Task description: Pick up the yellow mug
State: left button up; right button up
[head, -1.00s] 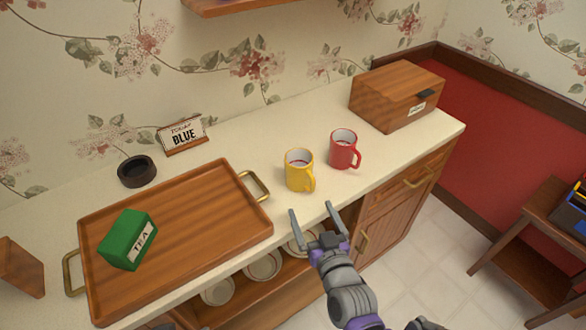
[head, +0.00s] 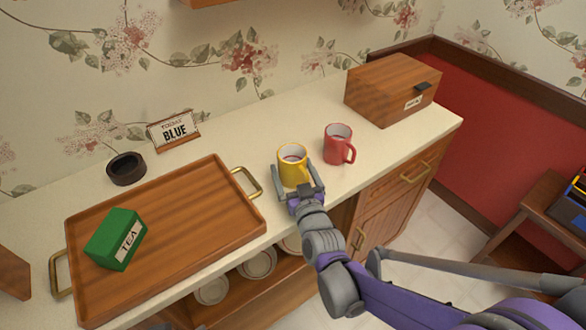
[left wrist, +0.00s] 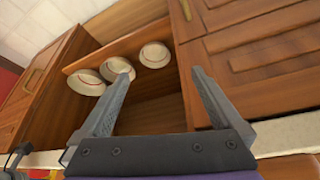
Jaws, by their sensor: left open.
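The yellow mug (head: 292,163) stands upright on the counter, its handle toward the front right. My right gripper (head: 297,180) is at its front, with one finger on each side of the mug. The fingers look apart; whether they touch the mug is unclear. My left gripper (left wrist: 157,95) shows in the left wrist view, open and empty, facing the cabinet front below the counter. It is not clearly seen in the head view.
A red mug (head: 338,145) stands close right of the yellow one. A wooden tray (head: 190,215) bears a green tea box (head: 116,240). A wooden box (head: 392,92) stands at the back right. Several bowls (left wrist: 153,54) sit on the open shelf below.

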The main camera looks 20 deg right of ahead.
jog(key=c, duration=1.3)
jog(key=shift+c, duration=0.4)
jog(key=shift+r, duration=0.15)
